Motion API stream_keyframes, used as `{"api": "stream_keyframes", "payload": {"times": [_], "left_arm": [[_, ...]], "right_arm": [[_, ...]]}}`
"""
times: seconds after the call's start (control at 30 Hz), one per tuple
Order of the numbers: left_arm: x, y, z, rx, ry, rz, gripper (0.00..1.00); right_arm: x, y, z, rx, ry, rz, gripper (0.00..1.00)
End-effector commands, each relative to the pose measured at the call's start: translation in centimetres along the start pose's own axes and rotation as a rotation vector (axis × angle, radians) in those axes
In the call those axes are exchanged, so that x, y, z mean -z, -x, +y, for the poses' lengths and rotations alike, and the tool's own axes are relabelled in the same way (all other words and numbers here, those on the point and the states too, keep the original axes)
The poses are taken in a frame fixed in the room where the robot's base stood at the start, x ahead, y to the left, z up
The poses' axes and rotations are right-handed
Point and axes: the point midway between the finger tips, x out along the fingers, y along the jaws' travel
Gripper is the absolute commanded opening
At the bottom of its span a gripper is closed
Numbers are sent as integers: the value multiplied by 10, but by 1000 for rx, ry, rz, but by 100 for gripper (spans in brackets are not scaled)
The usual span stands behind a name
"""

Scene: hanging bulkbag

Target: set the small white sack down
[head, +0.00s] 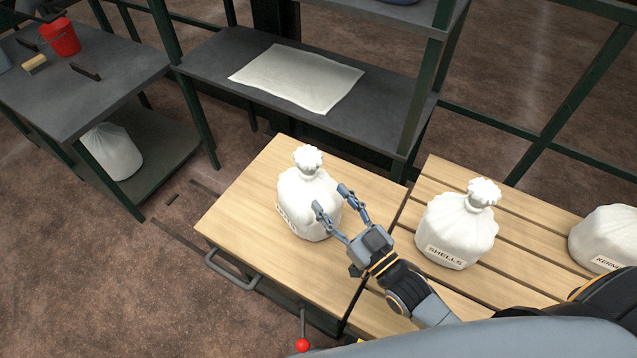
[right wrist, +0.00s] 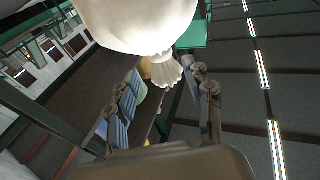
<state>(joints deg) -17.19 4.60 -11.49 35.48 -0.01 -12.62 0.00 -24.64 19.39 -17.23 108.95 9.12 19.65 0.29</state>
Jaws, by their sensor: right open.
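A small white sack (head: 300,192) with a tied, ruffled neck stands upright on the left wooden platform (head: 245,200). A label low on its left side is too small and angled to read. My right gripper (head: 331,198) is open, its two fingers reaching toward the sack's near right side. In the right wrist view the sack (right wrist: 140,22) appears inverted at the top, its neck just beyond and between the spread fingers (right wrist: 168,95). I cannot tell whether a finger touches the cloth. My left gripper is not in view.
A sack labelled SHELLS (head: 455,232) and another white sack (head: 608,238) stand on slatted boards (head: 520,230) to the right. A flat white cloth (head: 297,77) lies on the dark shelf behind. A red bucket (head: 60,38) stands on the left table (head: 110,95). A red-knobbed lever (head: 303,345) is in front.

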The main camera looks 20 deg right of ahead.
Motion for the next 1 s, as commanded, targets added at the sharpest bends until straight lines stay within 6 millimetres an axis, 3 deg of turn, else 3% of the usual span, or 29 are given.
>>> {"api": "stream_keyframes", "payload": {"times": [0.1,0.3,0.87,1.0], "left_arm": [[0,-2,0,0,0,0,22],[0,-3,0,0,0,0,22],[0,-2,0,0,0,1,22],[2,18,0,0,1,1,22]], "right_arm": [[-1,20,0,0,1,-2,52],[0,34,0,0,1,1,52],[2,35,0,0,1,2,52],[21,32,0,0,1,2,52]]}}
